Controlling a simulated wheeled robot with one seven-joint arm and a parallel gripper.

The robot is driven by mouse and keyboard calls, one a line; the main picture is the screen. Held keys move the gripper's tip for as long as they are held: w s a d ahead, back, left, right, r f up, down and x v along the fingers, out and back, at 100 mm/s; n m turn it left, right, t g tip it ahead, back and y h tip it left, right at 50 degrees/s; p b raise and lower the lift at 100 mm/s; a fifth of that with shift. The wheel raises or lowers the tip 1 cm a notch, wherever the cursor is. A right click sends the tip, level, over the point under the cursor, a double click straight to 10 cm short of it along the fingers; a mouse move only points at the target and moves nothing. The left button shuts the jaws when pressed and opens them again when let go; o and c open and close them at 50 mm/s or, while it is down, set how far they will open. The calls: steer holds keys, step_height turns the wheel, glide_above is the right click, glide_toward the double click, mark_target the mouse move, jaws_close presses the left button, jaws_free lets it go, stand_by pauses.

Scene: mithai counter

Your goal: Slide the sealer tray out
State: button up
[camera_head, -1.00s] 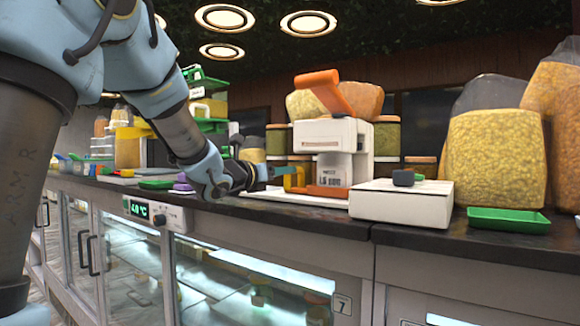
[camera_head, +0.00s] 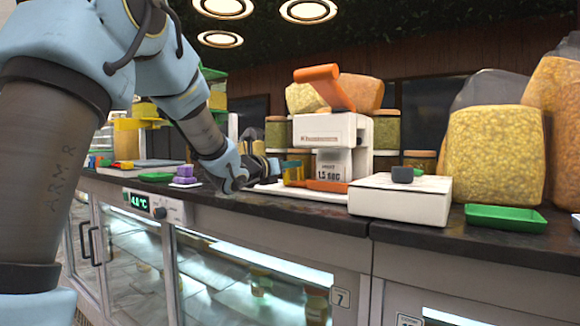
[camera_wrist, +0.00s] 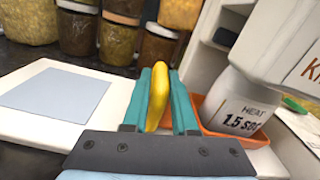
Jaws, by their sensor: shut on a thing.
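The sealer (camera_head: 335,130) is a white machine with a raised orange lever, standing on the dark counter. Its orange tray (camera_head: 328,186) sits low at its front, beside a white part marked with heat and 1.5 sec. The orange tray also shows in the wrist view (camera_wrist: 250,140), just right of my fingers. My gripper (camera_head: 297,166) is at the sealer's left side. In the wrist view, its teal fingers (camera_wrist: 160,75) are shut on an upright yellow piece (camera_wrist: 157,97). I cannot tell whether this piece joins the tray.
A white box (camera_head: 400,200) stands right of the sealer, with a green tray (camera_head: 506,218) farther right. Jars (camera_wrist: 122,35) stand behind. A flat white board with a pale blue square (camera_wrist: 55,90) lies left of my fingers. Large snack bags (camera_head: 495,150) fill the right.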

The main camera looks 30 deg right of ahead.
jaws_close()
stand_by(0.9)
